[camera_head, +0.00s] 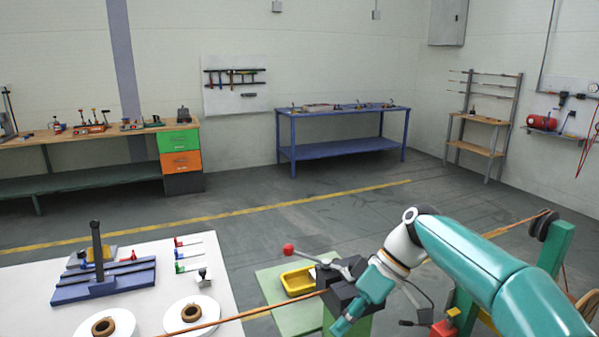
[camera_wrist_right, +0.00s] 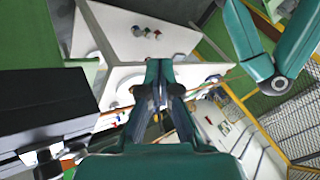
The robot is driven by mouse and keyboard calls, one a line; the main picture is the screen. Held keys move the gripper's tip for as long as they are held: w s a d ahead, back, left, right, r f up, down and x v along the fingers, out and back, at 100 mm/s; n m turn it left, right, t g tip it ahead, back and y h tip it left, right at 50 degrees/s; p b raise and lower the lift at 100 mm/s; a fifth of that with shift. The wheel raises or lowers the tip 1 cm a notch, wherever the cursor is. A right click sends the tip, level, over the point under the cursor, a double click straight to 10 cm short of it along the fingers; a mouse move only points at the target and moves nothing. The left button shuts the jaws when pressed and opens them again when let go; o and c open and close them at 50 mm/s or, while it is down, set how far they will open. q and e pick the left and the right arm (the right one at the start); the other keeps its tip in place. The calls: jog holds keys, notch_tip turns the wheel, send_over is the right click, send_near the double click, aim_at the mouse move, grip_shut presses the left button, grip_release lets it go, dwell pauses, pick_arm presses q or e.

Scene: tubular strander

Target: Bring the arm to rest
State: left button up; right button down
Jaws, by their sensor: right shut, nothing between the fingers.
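My right arm (camera_head: 480,262) comes in from the lower right of the head view, teal with a white wrist joint. My right gripper (camera_head: 345,322) points down and to the left, beside a dark block (camera_head: 338,296) with a lever on a green stand. In the right wrist view the two teal fingers of this gripper (camera_wrist_right: 159,72) are close together with nothing held. My left gripper shows in neither view.
A copper-coloured rod (camera_head: 262,313) runs across just behind the gripper. A white table (camera_head: 140,264) with a blue fixture (camera_head: 103,284) and two spools is at left. A yellow tray (camera_head: 298,281) sits near the block. Open floor lies beyond.

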jog(key=s+d+f+m+t+h, duration=0.15)
jog(key=f+m, duration=0.25)
jog(key=f, duration=1.1)
jog(key=s+d+f+m+h, duration=0.1)
jog(key=s+f+m, duration=0.25)
jog(key=f, duration=1.15)
jog(key=s+d+f+m, duration=0.1)
jog(key=s+f+m, duration=0.1)
jog(key=s+f, duration=0.3)
jog(key=s+d+f+m+t, duration=0.1)
jog(key=s+f+m, duration=0.2)
jog(key=s, duration=0.8)
notch_tip(320, 180, down, 2)
jog(key=shift+s+f+h, duration=0.1)
jog(key=shift+s+h, duration=0.25)
jog(key=shift+s, duration=0.05)
jog(key=shift+t, duration=0.25)
